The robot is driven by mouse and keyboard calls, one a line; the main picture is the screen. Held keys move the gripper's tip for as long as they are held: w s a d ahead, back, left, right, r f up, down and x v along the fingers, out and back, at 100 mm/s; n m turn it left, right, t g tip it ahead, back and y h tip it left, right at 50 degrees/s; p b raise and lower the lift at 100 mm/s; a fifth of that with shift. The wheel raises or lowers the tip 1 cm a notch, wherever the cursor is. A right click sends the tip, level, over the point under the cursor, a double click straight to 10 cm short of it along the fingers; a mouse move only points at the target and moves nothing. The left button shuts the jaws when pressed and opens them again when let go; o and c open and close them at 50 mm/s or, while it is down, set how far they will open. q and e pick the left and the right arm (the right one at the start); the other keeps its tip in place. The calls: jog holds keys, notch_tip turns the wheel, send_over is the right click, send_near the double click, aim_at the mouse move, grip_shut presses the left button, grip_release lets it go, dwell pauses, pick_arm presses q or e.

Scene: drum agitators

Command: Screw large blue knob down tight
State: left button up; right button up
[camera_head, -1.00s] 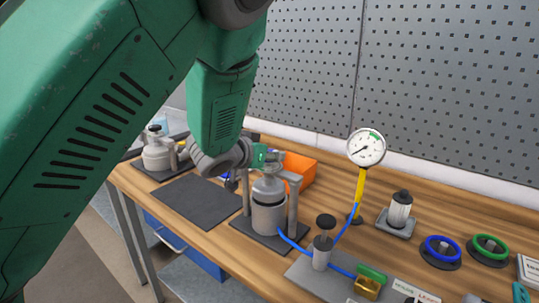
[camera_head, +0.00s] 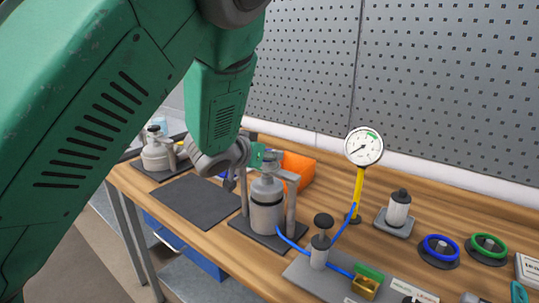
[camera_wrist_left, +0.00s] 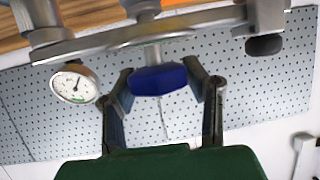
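The large blue knob (camera_wrist_left: 158,79) hangs from a metal crossbar (camera_wrist_left: 140,36) in the left wrist view, which looks upside down. My left gripper (camera_wrist_left: 160,72) has its two dark fingers spread, one on each side of the knob. The fingertips are very close to its rim; I cannot tell whether they touch it. In the head view my left gripper (camera_head: 268,157) is at the top of the grey drum agitator (camera_head: 267,205), and the knob cannot be made out there. My right gripper is in neither view.
A pressure gauge (camera_head: 364,146) on a yellow stem stands right of the agitator, with a blue hose (camera_head: 292,241) at its base. An orange bin (camera_head: 300,170) is behind. A dark mat (camera_head: 198,201) lies empty to the left. Blue (camera_head: 441,248) and green (camera_head: 487,246) rings lie at right.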

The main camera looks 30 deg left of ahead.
pick_arm(q)
jog(key=o, duration=0.3)
jog(key=shift+s+a+r, duration=0.1)
jog(key=shift+s+r, duration=0.05)
jog(key=shift+r, duration=0.1)
jog(key=shift+s, duration=0.15)
jog(key=shift+f, duration=0.1)
jog(key=v, duration=1.2)
